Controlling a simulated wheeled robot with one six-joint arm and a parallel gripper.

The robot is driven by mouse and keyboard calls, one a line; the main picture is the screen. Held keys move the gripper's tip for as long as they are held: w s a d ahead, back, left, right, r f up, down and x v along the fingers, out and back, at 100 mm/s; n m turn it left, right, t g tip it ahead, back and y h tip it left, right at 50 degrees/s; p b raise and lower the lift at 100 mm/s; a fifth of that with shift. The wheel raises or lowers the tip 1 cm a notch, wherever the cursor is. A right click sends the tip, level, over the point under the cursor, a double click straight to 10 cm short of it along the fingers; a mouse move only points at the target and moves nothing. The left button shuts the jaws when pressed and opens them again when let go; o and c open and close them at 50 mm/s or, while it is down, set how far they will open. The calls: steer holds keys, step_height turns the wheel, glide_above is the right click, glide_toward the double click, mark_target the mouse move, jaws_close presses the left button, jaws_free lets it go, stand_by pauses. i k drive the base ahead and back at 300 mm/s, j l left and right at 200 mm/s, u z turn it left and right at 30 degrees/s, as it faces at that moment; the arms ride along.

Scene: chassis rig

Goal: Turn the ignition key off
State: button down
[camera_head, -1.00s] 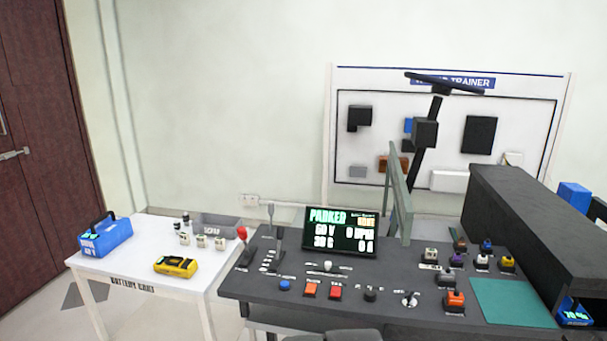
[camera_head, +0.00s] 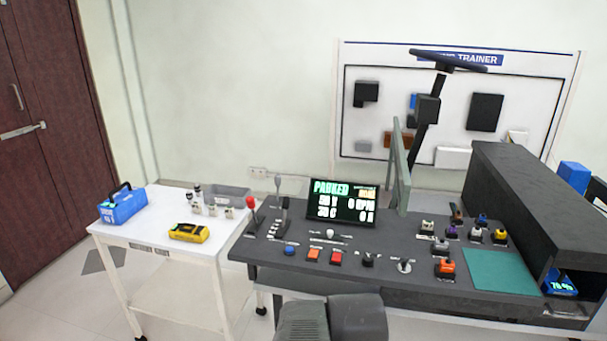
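The console (camera_head: 420,222) is a dark slanted panel in the middle of the head view. A small silver switch that looks like the ignition key (camera_head: 404,266) stands near its front edge, right of a black knob (camera_head: 368,260). Its exact turn position is too small to tell. The display (camera_head: 342,203) on the console reads PARKED, with 0 RPM. Dark grey links of my arm show at the bottom centre, in front of the console. My gripper itself cannot be made out.
Red (camera_head: 336,258), orange (camera_head: 312,255) and blue (camera_head: 289,249) buttons line the front left of the panel. Levers stand at its left end. A steering wheel (camera_head: 447,61) rises behind. A white cart (camera_head: 150,232) with a yellow meter stands left. Floor is clear between door and cart.

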mark_target(405, 263)
steer(key=z, duration=0.9)
steer(key=i+l+z, duration=0.3)
steer(key=i+z, duration=0.3)
steer(key=i, duration=0.2)
